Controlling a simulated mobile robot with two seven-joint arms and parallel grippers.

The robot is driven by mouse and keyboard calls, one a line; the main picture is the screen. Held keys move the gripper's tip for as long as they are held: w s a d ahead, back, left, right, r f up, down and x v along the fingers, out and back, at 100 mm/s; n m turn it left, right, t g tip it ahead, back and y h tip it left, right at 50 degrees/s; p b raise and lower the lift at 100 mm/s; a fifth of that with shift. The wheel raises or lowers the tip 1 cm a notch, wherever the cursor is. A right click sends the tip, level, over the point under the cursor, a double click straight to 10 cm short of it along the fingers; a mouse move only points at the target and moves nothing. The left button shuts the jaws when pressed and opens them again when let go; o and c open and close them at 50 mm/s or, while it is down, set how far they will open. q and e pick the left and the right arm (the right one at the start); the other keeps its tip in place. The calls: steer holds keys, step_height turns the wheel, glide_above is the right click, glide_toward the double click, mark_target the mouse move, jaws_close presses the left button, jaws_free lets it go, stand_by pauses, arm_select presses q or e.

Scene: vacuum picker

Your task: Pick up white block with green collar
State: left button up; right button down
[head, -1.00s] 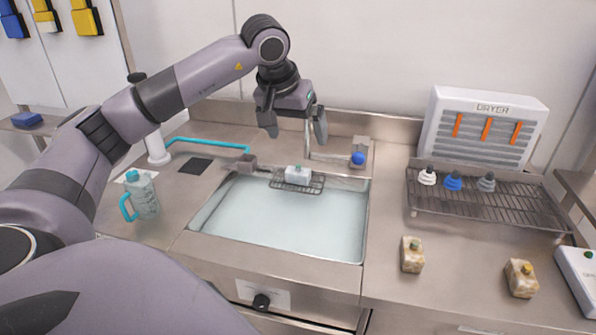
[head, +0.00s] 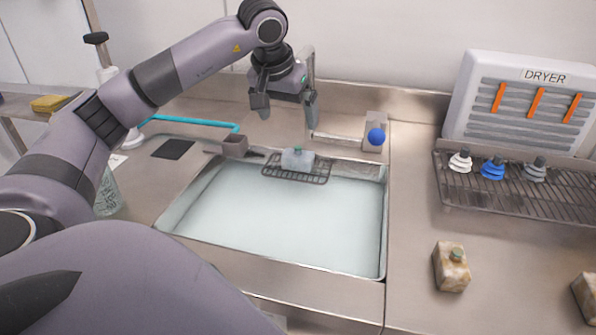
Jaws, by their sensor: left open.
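A whitish-grey block (head: 297,159) with a small green collar on top sits on a wire rack (head: 284,177) at the back edge of the water-filled basin. My left gripper (head: 287,108) is open and empty, fingers pointing down. In the picture it is above the block, apart from it. A mottled, stained block (head: 451,272) with a green collar stands on the counter right of the basin. My right gripper is not in view.
A small stand with a blue ball (head: 376,137) is right of the rack, a thin spout beside it. A dryer (head: 518,105) and drying rack (head: 520,185) with white, blue and grey cups stand right. Another stained block (head: 586,298) is at the right edge.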

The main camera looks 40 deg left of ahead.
mark_target(297, 150)
arm_select(q)
steer(key=x, duration=0.7)
steer(key=shift+s, duration=0.1)
steer(key=shift+d+x, duration=0.1)
steer(key=shift+x, duration=1.2)
steer(key=shift+d+x, duration=0.15)
steer(key=shift+x, duration=1.2)
steer(key=shift+s, duration=0.1)
steer(key=c, duration=1)
